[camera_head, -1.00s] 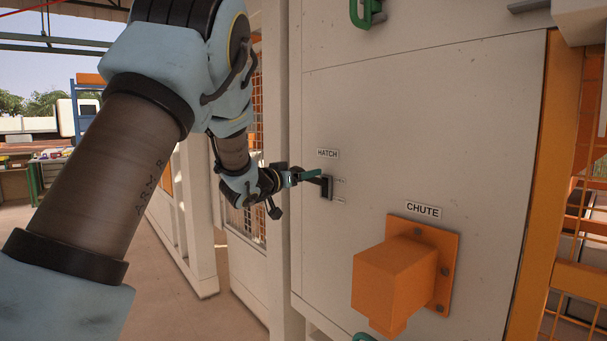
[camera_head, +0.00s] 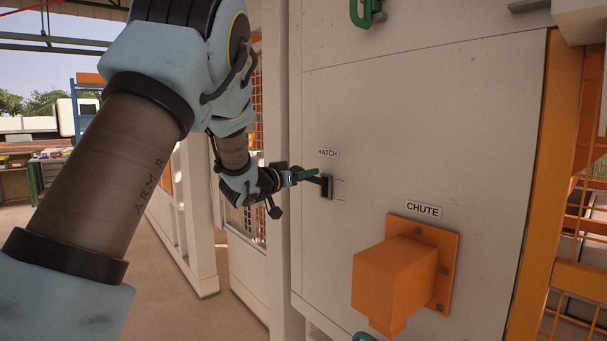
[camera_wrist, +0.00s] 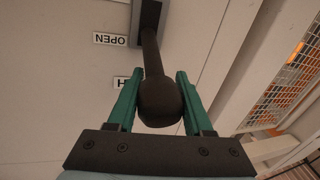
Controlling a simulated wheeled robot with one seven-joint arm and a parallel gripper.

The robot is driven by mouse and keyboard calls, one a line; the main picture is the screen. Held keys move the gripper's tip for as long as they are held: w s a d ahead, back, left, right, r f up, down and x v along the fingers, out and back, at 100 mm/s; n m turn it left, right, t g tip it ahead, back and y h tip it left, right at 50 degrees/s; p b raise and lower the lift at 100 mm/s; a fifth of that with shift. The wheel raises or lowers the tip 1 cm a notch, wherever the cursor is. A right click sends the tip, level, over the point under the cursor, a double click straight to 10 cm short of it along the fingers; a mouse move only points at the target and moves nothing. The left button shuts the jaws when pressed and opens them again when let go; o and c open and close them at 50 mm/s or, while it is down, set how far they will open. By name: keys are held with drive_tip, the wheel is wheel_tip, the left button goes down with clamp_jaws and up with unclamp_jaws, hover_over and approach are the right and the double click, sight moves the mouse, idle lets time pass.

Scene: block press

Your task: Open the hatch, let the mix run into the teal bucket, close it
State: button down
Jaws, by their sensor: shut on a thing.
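The hatch lever is a black handle on a dark mount (camera_head: 327,187) under the HATCH label (camera_head: 327,153) on the pale panel. My gripper (camera_head: 312,174) has green fingers and is shut on the lever's end. In the wrist view the lever's rounded black knob (camera_wrist: 160,103) sits between the two fingers (camera_wrist: 158,95). The orange chute (camera_head: 394,285) is below and right of the lever, under the CHUTE label (camera_head: 423,210). I cannot make out the teal bucket; only a sliver of green (camera_head: 364,337) shows below the chute.
A green handle (camera_head: 366,13) is fixed high on the panel. Orange frame and mesh (camera_head: 575,220) stand at the right. White posts and mesh fencing (camera_head: 195,215) stand behind my arm. Open floor (camera_head: 165,300) shows at the lower left.

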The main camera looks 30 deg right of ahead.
drive_tip(key=shift+f, duration=0.15)
wheel_tip(320, 180, down, 8)
drive_tip(key=n+t+h+b, duration=0.3)
drive_tip(key=t+h+b, duration=0.2)
drive_tip(key=b, duration=2.5)
drive_tip(key=shift+a+f+n+h+b, duration=0.3)
drive_tip(key=shift+a+h+b, duration=0.1)
drive_tip(key=shift+h, duration=0.3)
drive_tip(key=shift+t+b, duration=0.4)
drive_tip(key=shift+t, duration=0.1)
drive_tip(key=shift+c, duration=1.6)
unclamp_jaws()
drive_tip(key=shift+r, duration=0.1)
drive_tip(key=b+v, duration=0.1)
drive_tip(key=v, duration=0.9)
drive_tip(key=shift+s+a+f+b, duration=0.2)
drive_tip(key=shift+f+b, duration=0.1)
drive_tip(key=shift+f, duration=0.05)
drive_tip(key=shift+w, duration=0.1)
